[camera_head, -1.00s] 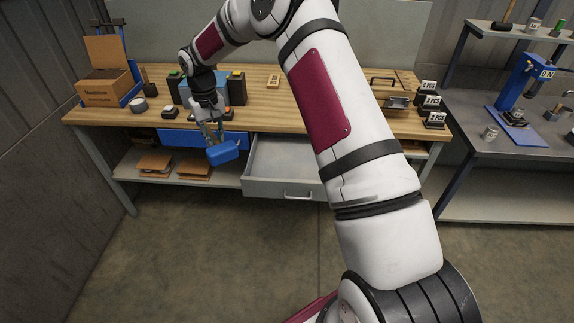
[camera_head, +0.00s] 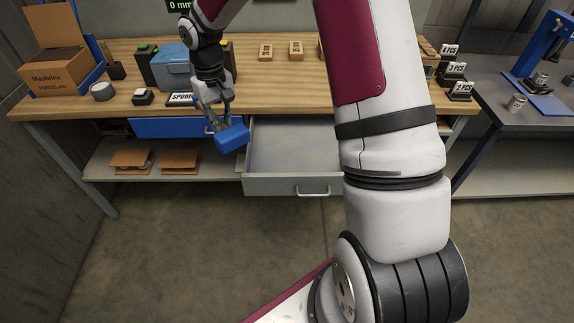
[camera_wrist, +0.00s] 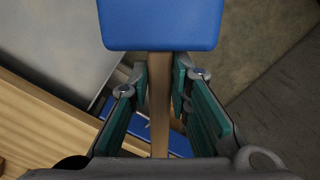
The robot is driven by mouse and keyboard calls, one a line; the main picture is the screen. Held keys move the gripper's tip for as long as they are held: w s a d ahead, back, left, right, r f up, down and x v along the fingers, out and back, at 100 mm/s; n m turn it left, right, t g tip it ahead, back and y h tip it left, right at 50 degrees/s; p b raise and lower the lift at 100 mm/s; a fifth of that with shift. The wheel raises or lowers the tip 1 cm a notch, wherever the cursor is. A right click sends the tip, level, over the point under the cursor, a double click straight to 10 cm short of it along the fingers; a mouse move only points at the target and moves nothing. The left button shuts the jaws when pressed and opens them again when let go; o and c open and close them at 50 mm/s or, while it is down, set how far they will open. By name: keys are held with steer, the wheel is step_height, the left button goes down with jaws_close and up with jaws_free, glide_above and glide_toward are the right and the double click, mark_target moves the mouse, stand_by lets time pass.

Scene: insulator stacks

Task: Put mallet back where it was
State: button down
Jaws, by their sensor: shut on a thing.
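The mallet has a blue block head (camera_head: 232,137) and a wooden handle (camera_wrist: 160,105). My gripper (camera_head: 213,116) is shut on the handle, which runs between its green finger pads (camera_wrist: 160,85) in the wrist view. In the head view the mallet hangs in front of the bench's front edge, head tilted down and toward the viewer. It is just left of the open, empty-looking grey drawer (camera_head: 290,150). A blue drawer front (camera_head: 165,127) lies behind and left of it. Part of the handle is hidden by the gripper in the head view.
The wooden bench top (camera_head: 285,90) holds a cardboard box (camera_head: 55,65), a blue box (camera_head: 172,70), a tape roll (camera_head: 102,91) and small wooden blocks (camera_head: 296,48). Numbered signs (camera_head: 460,90) stand at its right. A grey side table (camera_head: 500,125) stands farther right. The floor in front is clear.

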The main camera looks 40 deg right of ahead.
steer(key=s+d+f+n+b, duration=0.2)
steer(key=d+f+n, duration=0.2)
steer(key=d+f, duration=0.3)
steer(key=n, duration=0.7)
glide_above(303, 167)
steer(key=shift+h, duration=0.3)
step_height(303, 167, down, 10)
steer(key=shift+f, duration=0.1)
steer(key=shift+w+f+p, duration=0.1)
steer(key=shift+f+p, duration=0.2)
steer(key=shift+f, duration=2)
steer(key=shift+f, duration=0.2)
steer(key=c, duration=1.6)
jaws_free()
steer(key=shift+c, duration=0.2)
steer(key=shift+o, duration=0.8)
